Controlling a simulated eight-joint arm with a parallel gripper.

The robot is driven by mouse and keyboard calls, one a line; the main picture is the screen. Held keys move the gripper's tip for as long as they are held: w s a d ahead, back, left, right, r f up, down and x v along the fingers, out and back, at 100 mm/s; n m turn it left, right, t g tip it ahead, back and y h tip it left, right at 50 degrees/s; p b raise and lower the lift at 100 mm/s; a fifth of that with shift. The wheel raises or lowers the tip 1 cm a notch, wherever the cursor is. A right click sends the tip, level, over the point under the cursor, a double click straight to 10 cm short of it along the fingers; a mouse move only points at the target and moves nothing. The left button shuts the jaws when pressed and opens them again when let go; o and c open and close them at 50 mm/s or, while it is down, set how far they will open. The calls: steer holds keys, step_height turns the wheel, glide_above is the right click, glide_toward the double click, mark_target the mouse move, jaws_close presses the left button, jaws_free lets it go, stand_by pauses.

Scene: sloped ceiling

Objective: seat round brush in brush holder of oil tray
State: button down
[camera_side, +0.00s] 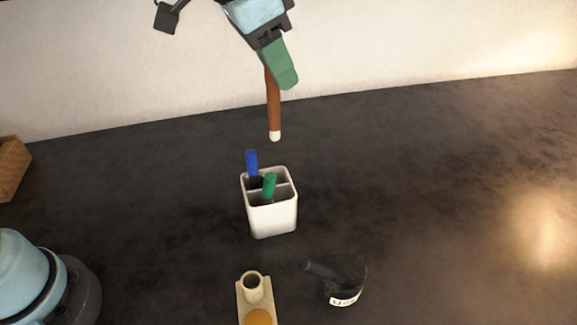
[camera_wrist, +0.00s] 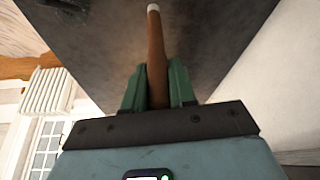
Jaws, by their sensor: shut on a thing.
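A brown round brush (camera_side: 273,105) with a white tip is held by my gripper (camera_side: 284,77). It hangs nearly upright with the white tip down, high above the counter. In the wrist view the brush (camera_wrist: 155,45) stands between the two green fingers of my gripper (camera_wrist: 155,88), which are shut on it. The beige oil tray (camera_side: 241,303) lies at the bottom edge of the side view, partly cut off. My gripper is well above and behind the tray.
A white divided cup (camera_side: 272,222) with blue (camera_side: 252,162) and green (camera_side: 269,185) sticks stands between brush and tray. A dark labelled pot (camera_side: 345,280) with a handle sits right of the tray. A wooden box (camera_side: 12,168) is far left. The right counter is clear.

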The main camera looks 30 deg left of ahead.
steer(key=r, duration=0.4)
steer(key=shift+s+d+r, duration=0.15)
steer(key=shift+s+r, duration=0.05)
steer(key=shift+s, duration=0.05)
steer(key=s+d+m+g+h, duration=0.1)
steer(key=s+d+m, duration=0.2)
steer(key=s, duration=0.5)
steer(key=s+d+m, duration=0.2)
steer(key=s+d, duration=0.1)
steer(key=s, duration=0.6)
step_height(320, 180, down, 20)
steer(key=shift+w, duration=0.15)
steer(key=shift+d+f, duration=0.15)
steer(key=c, duration=0.9)
jaws_free()
